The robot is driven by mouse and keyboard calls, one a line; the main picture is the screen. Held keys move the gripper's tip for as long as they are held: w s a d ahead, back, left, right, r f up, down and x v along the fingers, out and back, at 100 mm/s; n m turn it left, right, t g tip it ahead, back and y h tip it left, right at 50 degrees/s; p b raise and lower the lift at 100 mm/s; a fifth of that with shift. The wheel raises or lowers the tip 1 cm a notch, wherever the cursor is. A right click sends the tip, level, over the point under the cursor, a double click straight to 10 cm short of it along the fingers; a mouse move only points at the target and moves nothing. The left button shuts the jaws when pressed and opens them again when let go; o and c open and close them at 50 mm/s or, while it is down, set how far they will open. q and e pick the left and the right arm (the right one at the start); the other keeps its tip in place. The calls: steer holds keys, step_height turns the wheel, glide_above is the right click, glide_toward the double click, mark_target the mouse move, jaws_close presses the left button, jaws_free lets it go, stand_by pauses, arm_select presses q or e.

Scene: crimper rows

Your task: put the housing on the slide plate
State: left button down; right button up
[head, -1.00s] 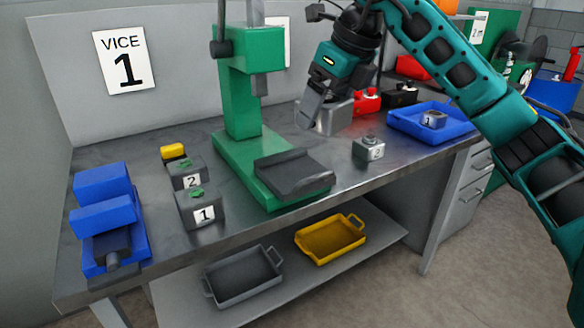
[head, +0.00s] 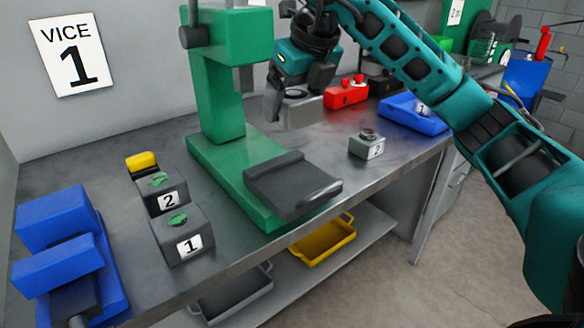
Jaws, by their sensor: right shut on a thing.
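The housing (head: 301,112) is a grey block with a dark ring on top. My right gripper (head: 290,95) is shut on it and holds it behind the slide plate, to the right of the green press column. The fingers cover part of the housing. The slide plate (head: 290,186) is a dark flat plate with a raised back edge, lying on the green base of the press (head: 215,95). Nothing lies on the plate. My left gripper is out of view.
Grey blocks labelled 1 (head: 182,238) and 2 (head: 162,192) stand left of the press, near a blue vice (head: 62,245).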

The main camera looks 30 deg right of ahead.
glide_above(288, 177)
steer(key=s, duration=0.1)
steer(key=f, duration=0.7)
steer(key=shift+s+d+f+b, duration=0.15)
steer(key=shift+s+f+b, duration=0.05)
steer(key=shift+f+b, duration=0.2)
steer(key=shift+f, duration=2.35)
steer(key=o, duration=1.2)
steer(key=shift+f+b, duration=0.2)
steer(key=shift+b, duration=0.15)
steer(key=shift+c, duration=0.2)
steer(key=o, duration=0.3)
steer(key=shift+o, duration=0.2)
steer(key=shift+r, duration=0.1)
